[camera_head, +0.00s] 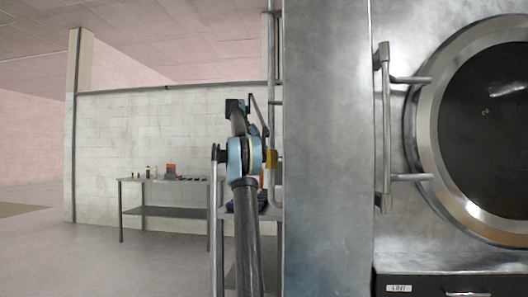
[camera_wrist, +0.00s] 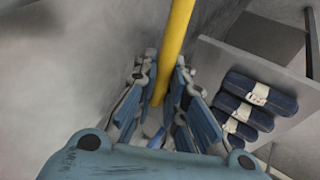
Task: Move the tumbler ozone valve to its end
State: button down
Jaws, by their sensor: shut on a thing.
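A yellow bar (camera_wrist: 176,45), which appears to be the ozone valve's handle, runs from the top of the wrist view down between my fingers. My gripper (camera_wrist: 164,68) is shut on this bar, with a finger on each side. The bar's lower end lies deep between the fingers, and how it joins the valve body is hidden. In the head view a small yellow piece (camera_head: 271,159) shows just right of my arm's blue joint, beside the tall metal panel. My fingers cannot be made out clearly there.
Rolled dark blue bundles with pale tags (camera_wrist: 245,106) lie on a grey shelf close to the right of my gripper. The washer's round door (camera_head: 425,150) and its long handle (camera_head: 385,130) are at right. A table with small items (camera_head: 140,181) stands farther left; the floor before it is clear.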

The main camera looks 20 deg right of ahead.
jog(key=shift+w+f+n+g+y, duration=0.25)
jog(key=shift+f+g+y, duration=0.1)
jog(key=shift+f+g, duration=0.25)
jog(key=shift+w+f+n+g+y, duration=0.1)
jog(key=shift+f+n+g+y, duration=0.2)
jog(key=shift+f, duration=0.45)
jog(key=shift+w+f+n+g+y, duration=0.2)
jog(key=shift+f+g+y, duration=0.15)
jog(key=shift+f+g, duration=0.3)
jog(key=shift+f, duration=0.1)
jog(key=c, duration=1.9)
grip_release()
jog(key=shift+d, duration=0.1)
jog(key=shift+s+g, duration=0.15)
jog(key=shift+g, duration=0.1)
